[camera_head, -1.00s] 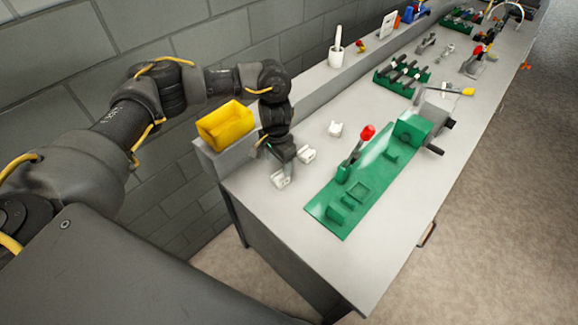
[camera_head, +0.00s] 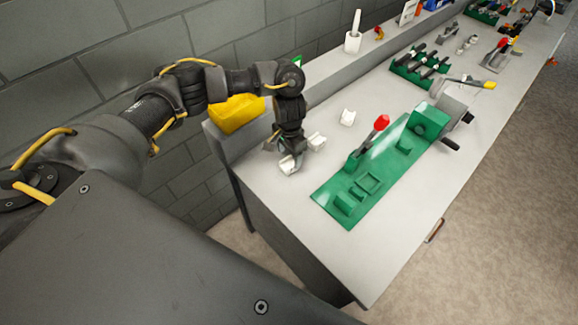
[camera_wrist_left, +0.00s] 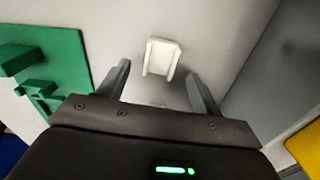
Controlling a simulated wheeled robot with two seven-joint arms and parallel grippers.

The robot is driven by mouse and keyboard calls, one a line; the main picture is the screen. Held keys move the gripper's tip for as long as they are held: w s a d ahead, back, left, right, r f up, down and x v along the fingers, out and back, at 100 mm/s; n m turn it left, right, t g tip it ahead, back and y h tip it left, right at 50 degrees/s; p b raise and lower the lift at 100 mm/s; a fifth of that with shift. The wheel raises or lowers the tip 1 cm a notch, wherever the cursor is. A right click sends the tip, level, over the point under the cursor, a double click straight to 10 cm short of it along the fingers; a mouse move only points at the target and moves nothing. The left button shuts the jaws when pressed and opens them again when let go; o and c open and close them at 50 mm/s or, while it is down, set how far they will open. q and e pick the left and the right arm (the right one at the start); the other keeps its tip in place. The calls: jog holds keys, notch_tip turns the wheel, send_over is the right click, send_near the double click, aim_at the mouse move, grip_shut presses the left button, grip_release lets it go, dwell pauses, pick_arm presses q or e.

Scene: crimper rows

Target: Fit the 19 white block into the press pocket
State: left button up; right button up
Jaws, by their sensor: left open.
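One white block (camera_head: 289,165) lies on the bench near its left end, just under my left gripper (camera_head: 283,150). Two more white blocks (camera_head: 316,141) (camera_head: 347,117) stand to its right and farther back. No number can be read on any of them. In the left wrist view a white channel-shaped block (camera_wrist_left: 161,57) lies beyond the open fingers of the left gripper (camera_wrist_left: 160,78), untouched. The press is a green base (camera_head: 335,205) with a red-knobbed lever (camera_head: 381,122); a square raised-rim pocket (camera_head: 369,183) sits on it. My right gripper is out of view.
A yellow bin (camera_head: 235,114) stands on the raised ledge behind my left wrist. A green rack (camera_head: 420,66) of dark tools stands farther back. Bare bench lies between the white blocks and the green base. The wall is close on the left.

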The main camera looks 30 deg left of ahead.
aim_at(289, 165)
pick_arm(q)
notch_tip(289, 165, down, 5)
jog(key=shift+r, duration=0.1)
jog(key=c, duration=1.1)
jog(key=shift+r, duration=0.1)
